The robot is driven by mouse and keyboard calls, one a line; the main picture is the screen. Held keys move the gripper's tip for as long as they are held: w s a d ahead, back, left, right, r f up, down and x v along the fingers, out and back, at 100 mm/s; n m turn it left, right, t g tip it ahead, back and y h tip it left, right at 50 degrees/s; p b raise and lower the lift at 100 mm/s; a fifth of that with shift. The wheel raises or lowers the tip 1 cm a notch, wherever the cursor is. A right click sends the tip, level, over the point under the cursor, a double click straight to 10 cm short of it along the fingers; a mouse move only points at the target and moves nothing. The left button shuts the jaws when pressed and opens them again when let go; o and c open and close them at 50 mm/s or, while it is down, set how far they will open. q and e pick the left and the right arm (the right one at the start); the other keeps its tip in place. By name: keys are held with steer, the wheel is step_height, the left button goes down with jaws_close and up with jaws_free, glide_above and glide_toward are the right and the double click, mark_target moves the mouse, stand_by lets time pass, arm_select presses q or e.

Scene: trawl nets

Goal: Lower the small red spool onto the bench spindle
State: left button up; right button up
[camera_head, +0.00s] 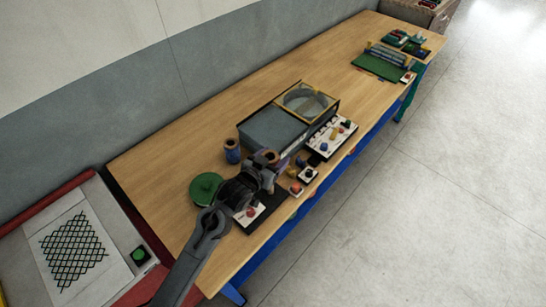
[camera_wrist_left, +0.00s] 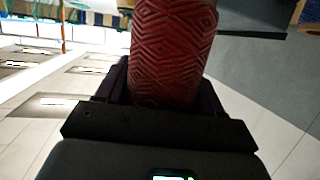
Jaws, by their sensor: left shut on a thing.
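My left gripper (camera_head: 262,172) is over the near part of the bench, in front of the grey box. In the left wrist view it is shut on the small red spool (camera_wrist_left: 172,50), which has a raised diamond pattern and stands between the fingers; its upper end runs out of the picture. In the head view a brown round end (camera_head: 270,156) shows at the gripper, probably the spool's end, with the rest mostly hidden. I cannot make out the bench spindle; my gripper and forearm cover part of that area. My right gripper is in neither view.
A blue spool (camera_head: 232,152) stands left of the gripper, and a green round object (camera_head: 206,188) lies nearer. The grey box (camera_head: 272,127) with a yellow-framed round top is just behind. A panel with coloured knobs (camera_head: 332,134) is to the right. The bench (camera_head: 190,135) is clear at back left.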

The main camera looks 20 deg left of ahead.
arm_select(q)
steer(key=shift+f+b, duration=0.35)
steer(key=shift+f, duration=0.45)
steer(key=shift+f+b, duration=0.7)
steer(key=shift+f, duration=0.75)
steer(key=shift+f+b, duration=0.65)
steer(key=shift+f, duration=0.65)
steer(key=shift+f+b, duration=0.8)
steer(key=shift+f, duration=0.85)
steer(key=o, duration=1.2)
